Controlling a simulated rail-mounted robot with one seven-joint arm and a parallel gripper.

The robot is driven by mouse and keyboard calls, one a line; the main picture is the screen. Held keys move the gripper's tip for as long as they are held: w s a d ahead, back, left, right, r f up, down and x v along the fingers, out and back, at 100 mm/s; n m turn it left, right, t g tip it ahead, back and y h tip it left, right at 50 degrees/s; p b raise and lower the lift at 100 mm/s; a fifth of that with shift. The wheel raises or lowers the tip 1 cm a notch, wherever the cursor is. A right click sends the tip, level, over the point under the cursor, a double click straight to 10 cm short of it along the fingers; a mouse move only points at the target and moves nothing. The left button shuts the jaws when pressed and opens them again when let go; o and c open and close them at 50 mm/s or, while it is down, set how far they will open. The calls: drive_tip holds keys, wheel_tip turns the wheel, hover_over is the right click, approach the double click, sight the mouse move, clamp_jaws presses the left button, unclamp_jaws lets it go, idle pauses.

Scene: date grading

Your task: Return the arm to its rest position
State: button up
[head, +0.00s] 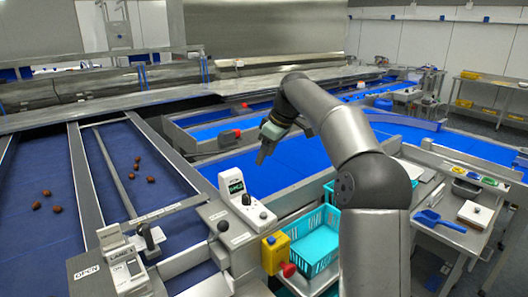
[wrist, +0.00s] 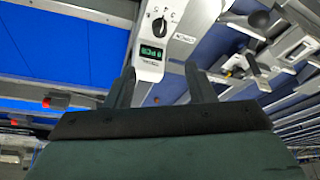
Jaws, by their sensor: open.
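My gripper (head: 264,152) hangs from my grey arm over the blue belt in the middle of the head view, a little behind the white control box (head: 243,193) with a green display. In the wrist view my gripper (wrist: 160,88) has its two dark fingers spread apart, with nothing between them but the view of the control box (wrist: 153,50) beyond. The fingers look clear of the box, though the exact gap cannot be told. My arm is bent, with its elbow raised at the right of centre.
Several dates (head: 57,209) lie on the dark blue lanes at left. Teal crates (head: 314,235) stand below the control box, beside a yellow box with a red button (head: 288,269). A side table (head: 456,235) at right holds a blue scoop (head: 440,220). The blue belt (head: 285,165) is clear.

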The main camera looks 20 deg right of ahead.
drive_tip(key=s+a+m+g+h+p, duration=0.1)
drive_tip(key=s+a+m, duration=0.15)
drive_tip(key=s, duration=0.55)
drive_tip(key=s+a+m+h+p, duration=0.15)
drive_tip(key=s+a, duration=0.25)
drive_tip(key=s, duration=0.4)
drive_tip(key=s+f+m+p, duration=0.1)
drive_tip(key=s+f+m, duration=0.2)
drive_tip(key=s, duration=0.9)
drive_tip(key=s+d+f+m+p, duration=0.1)
drive_tip(key=s+f+m+p, duration=0.1)
drive_tip(key=s+f, duration=0.5)
drive_tip(key=s, duration=0.5)
drive_tip(key=shift+s+f+m+g+h, duration=0.15)
drive_tip(key=shift+s+m+g+h, duration=0.15)
drive_tip(key=shift+s+m+h, duration=0.1)
